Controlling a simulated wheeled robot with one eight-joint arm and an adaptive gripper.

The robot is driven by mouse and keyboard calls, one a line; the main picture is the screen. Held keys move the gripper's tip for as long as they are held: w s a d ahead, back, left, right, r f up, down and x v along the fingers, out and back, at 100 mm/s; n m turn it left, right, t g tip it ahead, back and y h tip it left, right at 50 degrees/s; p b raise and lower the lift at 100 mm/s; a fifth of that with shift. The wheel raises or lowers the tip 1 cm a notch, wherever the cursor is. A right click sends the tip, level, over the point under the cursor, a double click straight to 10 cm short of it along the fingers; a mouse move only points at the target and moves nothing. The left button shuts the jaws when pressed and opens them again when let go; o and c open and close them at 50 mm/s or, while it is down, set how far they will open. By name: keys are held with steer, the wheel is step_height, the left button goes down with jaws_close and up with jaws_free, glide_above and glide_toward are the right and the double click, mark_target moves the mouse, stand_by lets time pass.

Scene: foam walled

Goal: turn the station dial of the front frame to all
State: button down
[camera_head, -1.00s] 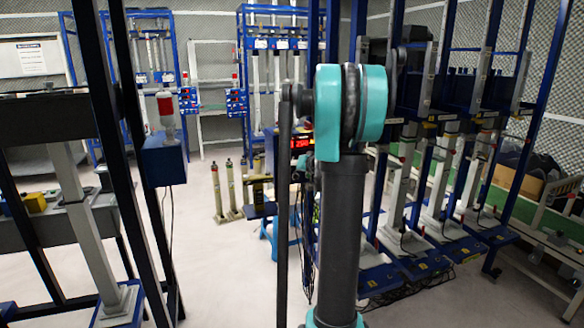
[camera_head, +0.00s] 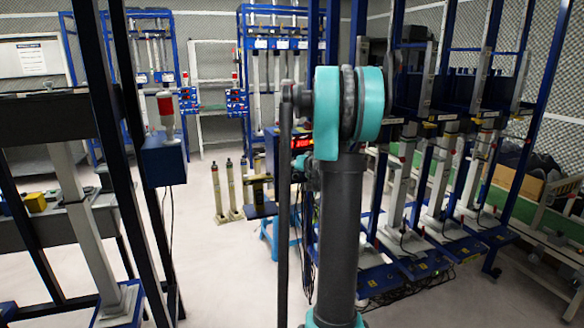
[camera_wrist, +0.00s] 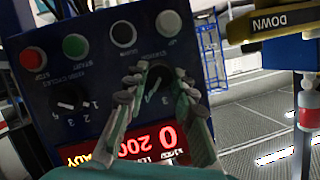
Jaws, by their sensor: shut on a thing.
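The station dial (camera_wrist: 157,88) is a dark knob on the blue control panel (camera_wrist: 95,85) in the wrist view. My gripper (camera_wrist: 158,82) is shut on it, one finger on each side. A digit 3 shows below the dial; its other marks and its exact setting are partly hidden by the fingers. A second dark dial (camera_wrist: 72,101) with numbers around it sits to the left, apart from the fingers. In the head view the panel's box (camera_head: 272,150) and lit red display (camera_head: 302,142) show behind my arm, and the dial is hidden.
A red display (camera_wrist: 145,145) lies below.

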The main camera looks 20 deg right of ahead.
steer(key=shift+d+f+m+t+y, duration=0.1)
steer(key=shift+m+t+y, duration=0.25)
steer(key=shift+m+y, duration=0.8)
steer(key=shift+d+f+m+t+y, duration=0.1)
steer(key=shift+m+t+y, duration=0.3)
steer(key=shift+m, duration=1.35)
steer(key=c, duration=1.2)
jaws_free()
steer(key=shift+s, duration=0.1)
steer(key=v, duration=1.2)
steer(key=shift+d, duration=0.1)
